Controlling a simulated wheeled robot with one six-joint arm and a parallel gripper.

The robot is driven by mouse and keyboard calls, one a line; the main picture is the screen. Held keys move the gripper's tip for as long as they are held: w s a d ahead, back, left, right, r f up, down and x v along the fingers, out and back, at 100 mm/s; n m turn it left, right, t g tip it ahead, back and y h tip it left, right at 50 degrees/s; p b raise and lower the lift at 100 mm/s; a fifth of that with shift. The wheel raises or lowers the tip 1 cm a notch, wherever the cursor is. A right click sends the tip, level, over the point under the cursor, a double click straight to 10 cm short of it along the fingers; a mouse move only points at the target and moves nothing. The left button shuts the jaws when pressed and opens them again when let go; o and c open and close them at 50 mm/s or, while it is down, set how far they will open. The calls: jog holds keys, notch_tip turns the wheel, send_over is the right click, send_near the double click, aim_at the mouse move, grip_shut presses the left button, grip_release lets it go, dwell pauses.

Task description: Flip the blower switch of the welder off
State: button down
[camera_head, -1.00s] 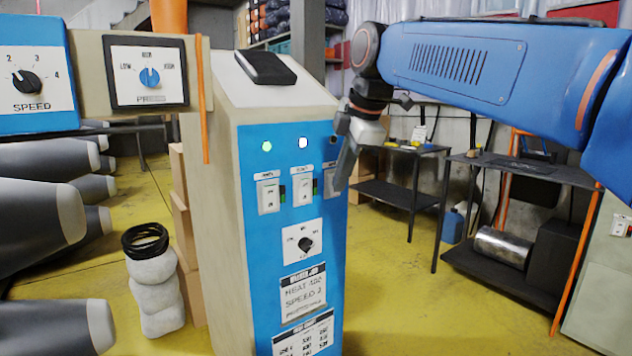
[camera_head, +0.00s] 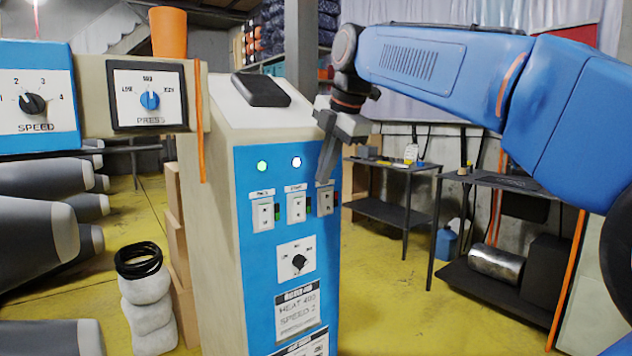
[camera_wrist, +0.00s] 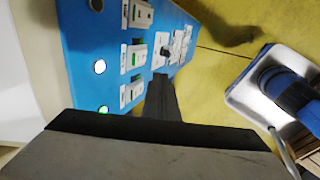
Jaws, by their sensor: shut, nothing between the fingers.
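The welder (camera_head: 218,190) is a tall cabinet with a blue front panel. Three rocker switches sit in a row: a left switch (camera_head: 263,216), a middle switch (camera_head: 296,207) and a right switch (camera_head: 326,201). Their labels are too small to read, so I cannot tell which is the blower switch. A green light (camera_head: 262,166) and a white light (camera_head: 296,162) glow above the left and middle ones. My gripper (camera_head: 323,178) is shut and empty, its tips overlapping the right switch's top edge; contact is unclear. In the wrist view the dark fingers (camera_wrist: 161,82) show beside the switches.
A dial (camera_head: 299,262) and printed label plates (camera_head: 298,313) lie below the switches. Left are a PRESS dial box (camera_head: 150,97), a SPEED box (camera_head: 33,100) and grey tubes (camera_head: 40,220). Dark shelf tables (camera_head: 385,207) stand right. Yellow floor is open between.

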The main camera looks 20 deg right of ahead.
aim_at(299, 204)
jog(key=shift+w+a+f, duration=0.4)
jog(key=shift+w+f, duration=0.85)
jog(key=shift+w+a+f, duration=0.4)
jog(key=shift+w+f, duration=0.8)
jog(key=shift+f, duration=0.1)
jog(key=shift+w+a+f, duration=0.4)
jog(key=shift+w+f, duration=0.85)
jog(key=shift+w+a, duration=0.1)
jog(key=shift+w, duration=0.2)
jog(key=shift+r, duration=0.15)
jog(key=shift+r, duration=0.7)
